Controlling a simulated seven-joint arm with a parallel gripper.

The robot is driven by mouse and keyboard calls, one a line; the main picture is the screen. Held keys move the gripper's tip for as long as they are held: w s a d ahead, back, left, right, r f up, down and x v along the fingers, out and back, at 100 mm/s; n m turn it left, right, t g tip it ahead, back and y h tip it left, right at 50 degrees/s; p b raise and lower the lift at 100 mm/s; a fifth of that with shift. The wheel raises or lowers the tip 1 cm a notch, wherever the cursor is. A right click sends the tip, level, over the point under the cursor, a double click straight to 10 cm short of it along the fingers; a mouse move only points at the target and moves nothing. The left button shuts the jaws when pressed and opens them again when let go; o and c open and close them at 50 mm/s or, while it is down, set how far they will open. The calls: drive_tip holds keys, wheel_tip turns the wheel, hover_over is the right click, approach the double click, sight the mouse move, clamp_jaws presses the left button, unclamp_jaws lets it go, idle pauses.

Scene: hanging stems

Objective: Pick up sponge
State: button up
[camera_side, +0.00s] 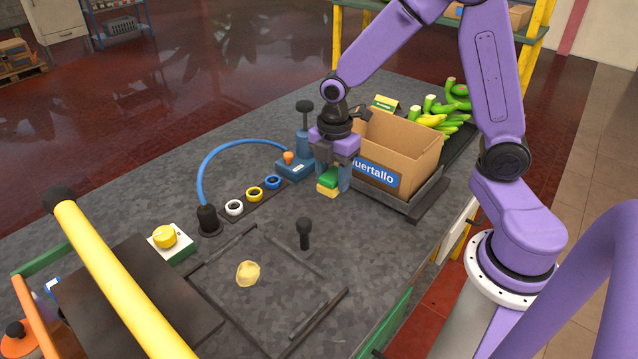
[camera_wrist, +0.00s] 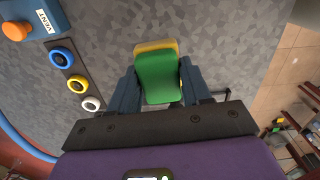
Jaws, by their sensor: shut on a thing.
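The sponge (camera_side: 327,180) is a small block with a green side and a yellow side. My gripper (camera_side: 333,176) is shut on it, one finger on each side. In the wrist view the sponge (camera_wrist: 158,77) sits between the two blue fingers of my gripper (camera_wrist: 161,88), its green face toward the camera and a yellow edge beyond. In the side view it is beside the cardboard box, near the table surface. I cannot tell whether it touches the table.
A cardboard box (camera_side: 412,147) stands just right of my gripper, with green and yellow bananas (camera_side: 447,115) behind. A blue vent unit (camera_side: 296,168) and white, yellow and blue rings (camera_side: 254,194) lie left. A black knob (camera_side: 304,232) and yellowish lump (camera_side: 248,273) are in front.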

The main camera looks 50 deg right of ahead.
drive_tip(key=s+r, duration=0.3)
drive_tip(key=s, duration=0.5)
drive_tip(key=shift+s+d+r, duration=0.15)
drive_tip(key=shift+d+r, duration=0.05)
drive_tip(key=shift+r, duration=0.05)
drive_tip(key=shift+o, duration=0.5)
